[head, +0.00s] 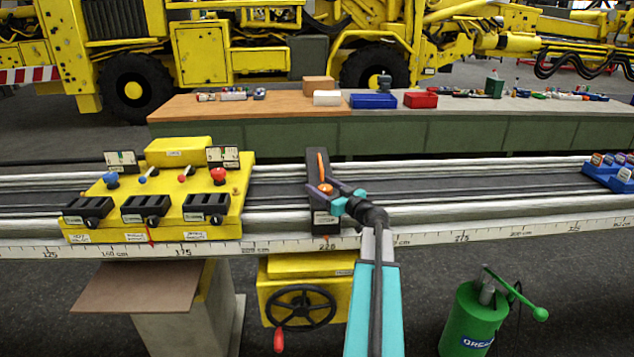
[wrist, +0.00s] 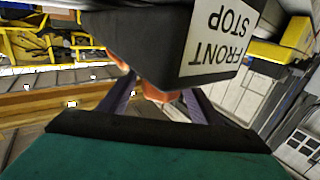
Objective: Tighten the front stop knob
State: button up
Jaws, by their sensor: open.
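The front stop (head: 318,160) is a dark block standing on the rail in the middle of the head view. In the wrist view its upside-down FRONT STOP label (wrist: 220,40) is large and close. Its orange knob (wrist: 160,92) shows in the wrist view below the block, partly hidden by the block and my gripper; the knob also shows in the head view (head: 326,188). My gripper (wrist: 158,98) is open, with one dark purple finger on each side of the knob. I cannot tell whether either finger touches it.
A handwheel (head: 300,308) hangs below the rail, and a green pump (head: 473,325) stands on the floor.

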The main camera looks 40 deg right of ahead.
jog(key=shift+w+d, duration=0.1)
jog(key=shift+w, duration=1.1)
jog(key=shift+c, duration=0.5)
jog(key=c, duration=0.9)
